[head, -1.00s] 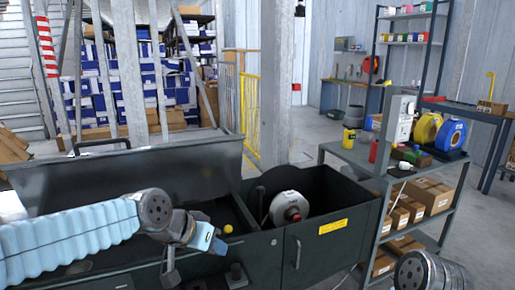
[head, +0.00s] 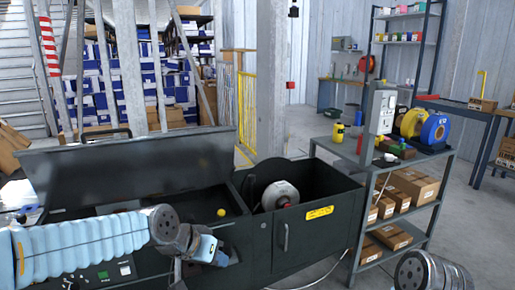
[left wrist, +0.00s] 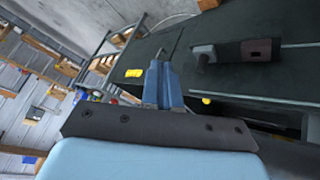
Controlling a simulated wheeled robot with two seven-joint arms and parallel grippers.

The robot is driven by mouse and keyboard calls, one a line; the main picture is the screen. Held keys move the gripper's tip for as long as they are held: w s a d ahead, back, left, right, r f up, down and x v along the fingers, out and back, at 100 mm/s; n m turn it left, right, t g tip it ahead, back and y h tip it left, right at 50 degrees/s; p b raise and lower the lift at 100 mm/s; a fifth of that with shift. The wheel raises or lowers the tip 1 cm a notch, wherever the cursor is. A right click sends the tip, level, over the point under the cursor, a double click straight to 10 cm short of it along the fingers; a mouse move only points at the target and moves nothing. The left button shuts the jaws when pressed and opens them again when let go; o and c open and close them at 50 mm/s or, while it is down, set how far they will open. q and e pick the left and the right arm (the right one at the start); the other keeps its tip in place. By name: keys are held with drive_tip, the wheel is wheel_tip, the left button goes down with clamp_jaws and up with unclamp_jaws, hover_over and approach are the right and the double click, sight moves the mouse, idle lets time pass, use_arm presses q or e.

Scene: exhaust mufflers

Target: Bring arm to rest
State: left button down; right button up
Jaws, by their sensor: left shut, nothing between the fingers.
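My left arm comes in from the left in a pale blue ribbed sleeve. Its gripper (head: 210,250) hangs in front of the dark machine (head: 262,255), shut and empty. In the left wrist view the blue fingers (left wrist: 163,85) are together, with nothing between them, and the dark machine panel lies beyond them. Of my right arm only a metallic link shows at the lower right of the head view; its gripper is out of the picture.
The machine's lid (head: 130,165) stands raised. A round grey-white part (head: 280,195) sits in its open right bay, and a yellow knob (head: 221,212) is left of it. A grey shelf rack (head: 415,205) with cardboard boxes stands to the right.

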use_arm(q)
drive_tip(key=s+a+f+n+g+b, duration=0.1)
drive_tip(key=s+f+b, duration=0.15)
drive_tip(key=f, duration=0.95)
drive_tip(key=s+f+n+g+y+b, duration=0.1)
drive_tip(key=s+f+n, duration=0.15)
drive_tip(key=f, duration=1.05)
drive_tip(key=s+a+f+n+g+b, duration=0.15)
drive_tip(key=s+f, duration=0.25)
drive_tip(key=f, duration=0.8)
drive_tip(key=s+f+g+b, duration=0.1)
drive_tip(key=s+f+b, duration=0.1)
drive_tip(key=s+f, duration=0.8)
drive_tip(key=shift+s+f+n, duration=0.15)
drive_tip(key=shift+f+n, duration=0.15)
drive_tip(key=shift+n, duration=0.1)
